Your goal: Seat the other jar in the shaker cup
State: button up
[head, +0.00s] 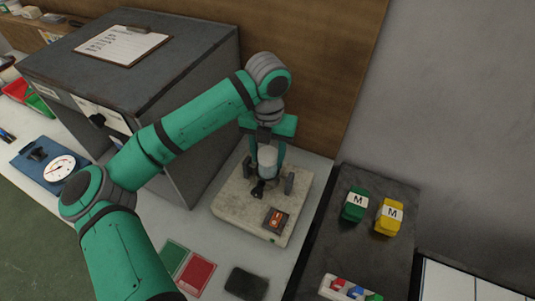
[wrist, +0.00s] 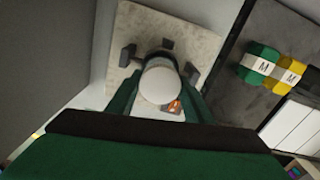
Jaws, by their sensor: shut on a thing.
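A jar with a round white top (head: 267,158) is between the green fingers of my gripper (head: 265,148). It also shows in the wrist view (wrist: 160,82), with a finger of my gripper (wrist: 160,95) on each side. My gripper is shut on the jar and holds it upright over the middle of the shaker (head: 232,212), a pale speckled base with dark posts and a lit orange switch. The shaker cup is mostly hidden under the jar. I cannot tell whether the jar touches it. A second jar is not visible.
A large grey cabinet (head: 190,75) with a clipboard (head: 122,45) on top stands close on the left. Green (head: 355,205) and yellow (head: 390,217) blocks marked M sit on a dark surface at right. Green and red pads (head: 195,275) and a dark block (head: 246,283) lie in front.

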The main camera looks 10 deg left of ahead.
jog(key=shift+f, duration=0.1)
jog(key=o, duration=1.5)
notch_tip(320, 180, up, 12)
jog(key=shift+r, duration=0.15)
